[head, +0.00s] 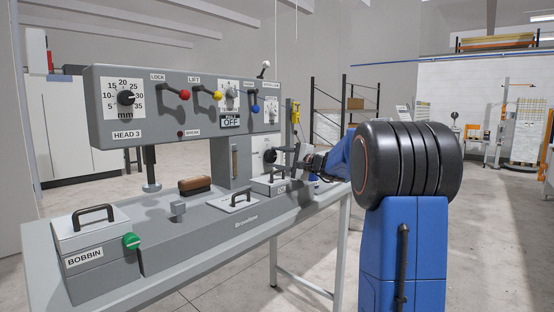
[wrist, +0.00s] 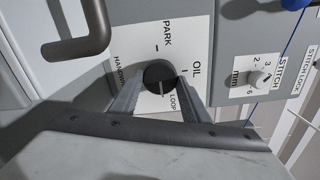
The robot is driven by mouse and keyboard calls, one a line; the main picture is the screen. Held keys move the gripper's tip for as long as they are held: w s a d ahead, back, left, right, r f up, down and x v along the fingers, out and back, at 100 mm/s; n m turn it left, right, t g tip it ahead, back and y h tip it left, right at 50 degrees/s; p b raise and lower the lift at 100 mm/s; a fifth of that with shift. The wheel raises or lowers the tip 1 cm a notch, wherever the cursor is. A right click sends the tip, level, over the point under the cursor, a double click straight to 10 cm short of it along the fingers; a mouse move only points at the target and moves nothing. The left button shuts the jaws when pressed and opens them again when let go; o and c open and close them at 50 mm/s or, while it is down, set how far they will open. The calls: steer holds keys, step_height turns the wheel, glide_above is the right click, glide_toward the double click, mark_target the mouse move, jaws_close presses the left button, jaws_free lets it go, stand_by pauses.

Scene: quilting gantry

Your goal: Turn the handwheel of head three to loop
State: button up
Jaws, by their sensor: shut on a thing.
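The handwheel is a round black knob (wrist: 158,75) on a white plate (wrist: 140,62) marked PARK, OIL and LOOP. In the wrist view its pale pointer line runs toward the picture's bottom, at the LOOP label. The handwheel also shows in the head view (head: 269,156), on the right end of the grey machine marked HEAD 3 (head: 165,110). My gripper (wrist: 158,88) has one finger on each side of the knob and is shut on it. In the head view my gripper (head: 278,158) reaches the plate from the right.
A STITCH dial (wrist: 262,79) sits beside the plate. A dark handle (wrist: 85,40) is close by at upper left in the wrist view. Lidded boxes with handles, one marked BOBBIN (head: 90,240), stand on the machine bed. Open floor lies to the right.

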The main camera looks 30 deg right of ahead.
steer(key=shift+f, duration=0.1)
steer(key=o, duration=1)
steer(key=shift+o, duration=0.2)
steer(key=v, duration=1.7)
steer(key=shift+s, duration=0.2)
steer(key=shift+d, duration=0.1)
